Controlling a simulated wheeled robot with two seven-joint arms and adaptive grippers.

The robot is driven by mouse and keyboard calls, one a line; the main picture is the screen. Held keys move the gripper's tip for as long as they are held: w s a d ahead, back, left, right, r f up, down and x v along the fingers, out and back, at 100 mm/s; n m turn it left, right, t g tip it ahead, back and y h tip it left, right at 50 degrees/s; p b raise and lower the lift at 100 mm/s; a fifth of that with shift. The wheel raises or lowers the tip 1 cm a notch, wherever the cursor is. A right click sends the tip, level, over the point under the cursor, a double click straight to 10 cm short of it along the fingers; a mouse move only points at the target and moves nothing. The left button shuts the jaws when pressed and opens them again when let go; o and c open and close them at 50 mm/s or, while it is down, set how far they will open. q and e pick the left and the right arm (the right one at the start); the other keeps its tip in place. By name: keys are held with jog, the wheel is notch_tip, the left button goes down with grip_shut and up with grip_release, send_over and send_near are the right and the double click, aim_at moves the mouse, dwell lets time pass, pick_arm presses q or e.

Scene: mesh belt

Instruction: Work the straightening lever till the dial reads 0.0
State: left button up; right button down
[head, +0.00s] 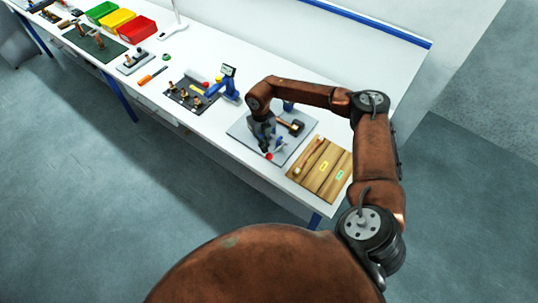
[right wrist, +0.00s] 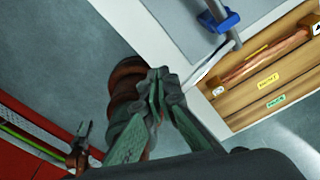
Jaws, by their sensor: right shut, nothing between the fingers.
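The straightening device stands on a grey plate (head: 243,127) on the bench. A red knob (head: 268,156) shows at the plate's front edge, likely the lever's end. My right gripper (head: 266,143) is over the plate, close to the knob. In the right wrist view my right gripper (right wrist: 160,92) has its fingers together with nothing between them. A grey rod with a blue piece (right wrist: 222,20) lies beyond the fingertips there, apart from them. The knob is not seen in that view. No dial reading can be made out. A small dark forked shape (right wrist: 82,135) looks like my left gripper, its fingers unclear.
A wooden board (head: 322,168) with a rod and coloured labels lies right of the plate. A small screen on a blue stand (head: 228,72) and a dark mat (head: 187,95) with parts are to the left. Coloured bins (head: 118,19) stand farther off. The floor in front is clear.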

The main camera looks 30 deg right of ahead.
notch_tip(320, 180, up, 12)
jog(key=w, duration=0.1)
dwell(0.5)
dwell(1.0)
